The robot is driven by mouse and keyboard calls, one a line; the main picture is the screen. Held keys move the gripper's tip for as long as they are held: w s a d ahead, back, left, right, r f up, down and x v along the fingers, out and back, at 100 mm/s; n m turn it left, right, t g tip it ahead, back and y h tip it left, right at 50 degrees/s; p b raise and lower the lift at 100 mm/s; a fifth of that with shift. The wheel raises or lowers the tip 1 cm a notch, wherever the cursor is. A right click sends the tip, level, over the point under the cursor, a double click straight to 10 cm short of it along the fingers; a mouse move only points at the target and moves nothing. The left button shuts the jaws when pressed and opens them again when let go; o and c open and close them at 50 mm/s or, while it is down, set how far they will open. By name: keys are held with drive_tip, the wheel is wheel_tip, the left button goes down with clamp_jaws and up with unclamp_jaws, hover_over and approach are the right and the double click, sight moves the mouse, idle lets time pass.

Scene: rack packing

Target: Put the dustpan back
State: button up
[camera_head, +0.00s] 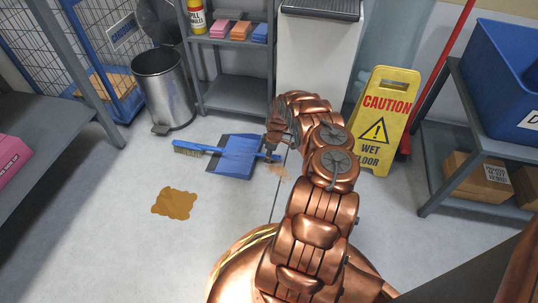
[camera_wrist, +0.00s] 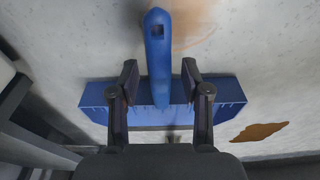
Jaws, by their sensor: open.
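The blue dustpan (camera_head: 238,156) lies on the floor in front of the grey shelf unit. A brush (camera_head: 195,148) with a blue handle and pale bristles lies at its left, its handle reaching to the pan. My gripper (camera_head: 273,150) is over the dustpan's right side, at its handle. In the wrist view the dustpan (camera_wrist: 92,96) spans the middle, and its handle (camera_wrist: 155,45) points up the picture. My gripper (camera_wrist: 160,75) is open, with one finger on each side of the handle and gaps between. I cannot tell the exact height of the fingertips.
A brown spill (camera_head: 174,203) is on the floor at left, and a paler stain (camera_head: 279,171) is by the handle. A steel bin (camera_head: 163,88) and shelf unit (camera_head: 236,93) stand behind. A yellow wet floor sign (camera_head: 384,120) stands right. The front-left floor is clear.

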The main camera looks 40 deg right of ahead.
drive_tip(key=shift+r, duration=0.1)
drive_tip(key=s+a+r+m+g+h+p, duration=0.1)
drive_tip(key=s+a+r+g+p, duration=0.2)
drive_tip(key=r, duration=1.3)
drive_tip(key=s+a+r+m+p, duration=0.2)
drive_tip(key=a+r+p, duration=0.15)
drive_tip(key=r, duration=1.25)
drive_tip(key=s+a+r+m, duration=0.1)
drive_tip(key=s+a+r, duration=0.2)
drive_tip(key=a+r, duration=0.4)
drive_tip(key=s+a+r+m, duration=0.1)
drive_tip(key=s+a+r, duration=0.2)
drive_tip(key=a+r, duration=0.4)
drive_tip(key=s+a+r+g, duration=0.1)
drive_tip(key=s+a+r, duration=0.3)
drive_tip(key=s+a, duration=0.6)
drive_tip(key=s+a+r+m+g, duration=0.1)
drive_tip(key=s+a+r, duration=0.3)
drive_tip(key=s+a, duration=0.6)
drive_tip(key=s, duration=0.4)
drive_tip(key=shift+s+a+b, duration=0.4)
